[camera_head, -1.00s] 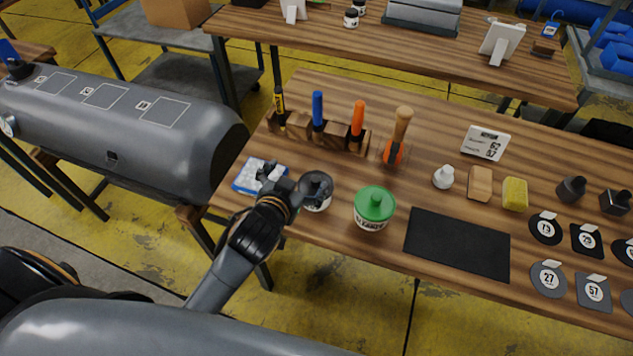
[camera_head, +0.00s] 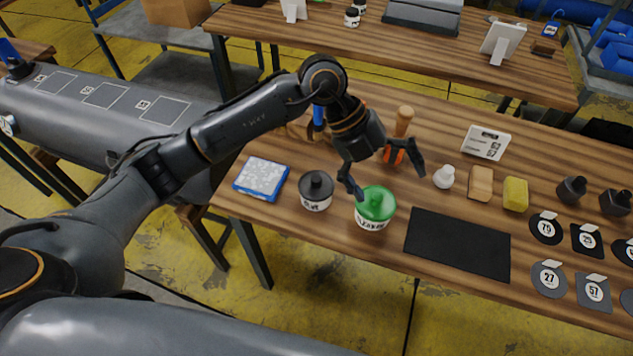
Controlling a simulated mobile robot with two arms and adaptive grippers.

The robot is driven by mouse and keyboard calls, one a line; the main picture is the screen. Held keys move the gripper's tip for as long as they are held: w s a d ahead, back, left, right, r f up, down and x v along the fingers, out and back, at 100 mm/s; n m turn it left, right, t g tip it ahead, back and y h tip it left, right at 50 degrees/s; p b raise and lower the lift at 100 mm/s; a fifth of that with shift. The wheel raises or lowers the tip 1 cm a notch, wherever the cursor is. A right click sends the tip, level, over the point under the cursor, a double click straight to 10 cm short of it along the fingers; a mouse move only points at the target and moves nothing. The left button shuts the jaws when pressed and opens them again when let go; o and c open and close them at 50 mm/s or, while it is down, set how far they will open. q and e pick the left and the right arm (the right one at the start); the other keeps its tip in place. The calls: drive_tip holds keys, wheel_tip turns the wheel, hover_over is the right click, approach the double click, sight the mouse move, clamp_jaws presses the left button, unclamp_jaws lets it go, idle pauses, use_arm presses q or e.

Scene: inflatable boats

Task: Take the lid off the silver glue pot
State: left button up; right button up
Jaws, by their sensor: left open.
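A small pot with a dark grey lid (camera_head: 316,184) stands near the left end of the wooden workbench; its pale body (camera_head: 316,205) shows below the lid. To its right stands a pot with a green knobbed lid (camera_head: 376,206) and a pale labelled body. Both lids are on. My left gripper (camera_head: 388,184) is open and empty, fingers pointing down just above and behind the green lid. I cannot tell whether it touches it. My right gripper is out of view.
A blue-edged pad (camera_head: 261,177) lies left of the pots, a black mat (camera_head: 457,244) right of them. An orange tool with a wooden handle (camera_head: 402,122) stands behind. A white bottle (camera_head: 444,176), wooden block (camera_head: 480,184) and yellow sponge (camera_head: 515,194) stand further right.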

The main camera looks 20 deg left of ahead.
use_arm(q)
drive_tip(key=w+a+n+t+y, duration=0.1)
drive_tip(key=w+a+n+y, duration=0.35)
drive_tip(key=a, duration=0.95)
drive_tip(key=m+y+p, duration=0.2)
drive_tip(key=y, duration=0.1)
hover_over(316, 182)
drive_tip(key=shift+n, duration=0.25)
drive_tip(key=f, duration=0.8)
drive_tip(key=shift+d+f, duration=0.1)
drive_tip(key=shift+d, duration=0.25)
drive_tip(key=f, duration=0.1)
drive_tip(key=f+p, duration=0.1)
drive_tip(key=f, duration=0.1)
drive_tip(key=f+p, duration=0.1)
drive_tip(key=shift+w+a+f, duration=0.2)
drive_tip(key=shift+a+f, duration=0.1)
drive_tip(key=shift+f, duration=0.4)
drive_tip(key=c, duration=1.2)
drive_tip(key=shift+s, duration=0.2)
drive_tip(key=c, duration=0.4)
drive_tip(key=shift+c, duration=0.3)
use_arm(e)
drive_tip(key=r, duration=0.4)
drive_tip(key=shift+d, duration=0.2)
